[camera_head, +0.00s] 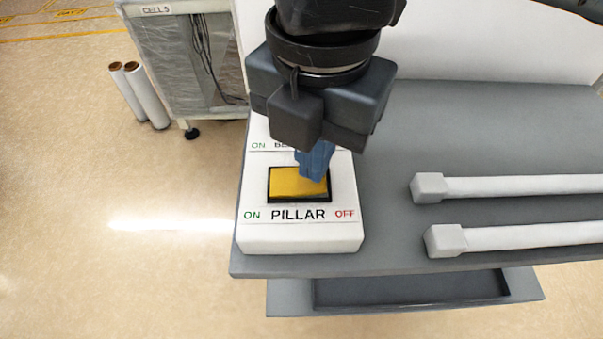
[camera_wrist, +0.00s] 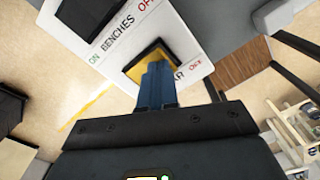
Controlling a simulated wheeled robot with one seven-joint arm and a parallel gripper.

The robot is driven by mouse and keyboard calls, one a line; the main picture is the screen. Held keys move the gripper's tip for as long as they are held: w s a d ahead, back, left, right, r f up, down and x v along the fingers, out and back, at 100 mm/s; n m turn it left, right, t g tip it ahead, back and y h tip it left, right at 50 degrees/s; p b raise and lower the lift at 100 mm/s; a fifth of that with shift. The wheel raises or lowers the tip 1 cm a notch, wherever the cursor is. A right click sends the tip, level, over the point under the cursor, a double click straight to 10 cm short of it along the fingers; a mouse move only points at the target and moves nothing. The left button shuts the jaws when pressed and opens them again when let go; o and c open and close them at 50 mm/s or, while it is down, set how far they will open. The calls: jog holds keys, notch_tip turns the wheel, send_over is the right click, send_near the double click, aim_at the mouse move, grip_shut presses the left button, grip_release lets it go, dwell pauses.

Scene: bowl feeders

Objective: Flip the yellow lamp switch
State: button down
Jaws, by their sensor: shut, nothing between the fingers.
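The yellow rocker switch (camera_head: 290,183) sits in a black frame on a white switch box (camera_head: 300,237), with "PILLAR" printed below it, green "ON" at the left and red "OFF" at the right. My gripper (camera_head: 313,176) is shut and empty, its blue fingers pointing down at the right part of the yellow switch, touching or just above it; I cannot tell which. The wrist view shows the blue fingertips (camera_wrist: 156,68) over the yellow switch (camera_wrist: 144,66), hiding part of it. A second switch on the box, labelled "BENCHES", shows dark in the wrist view (camera_wrist: 90,15).
The box stands at the left end of a grey table (camera_head: 390,240). Two white bars (camera_head: 530,185) lie on the table to the right. A cabinet labelled "CELL 5" (camera_head: 175,60) and white rolls (camera_head: 140,95) stand on the floor at the back left.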

jog(key=shift+f, duration=0.5)
dwell(0.3)
notch_tip(320, 180, up, 7)
jog(key=p, duration=0.6)
jog(key=shift+r, duration=0.1)
dwell(0.7)
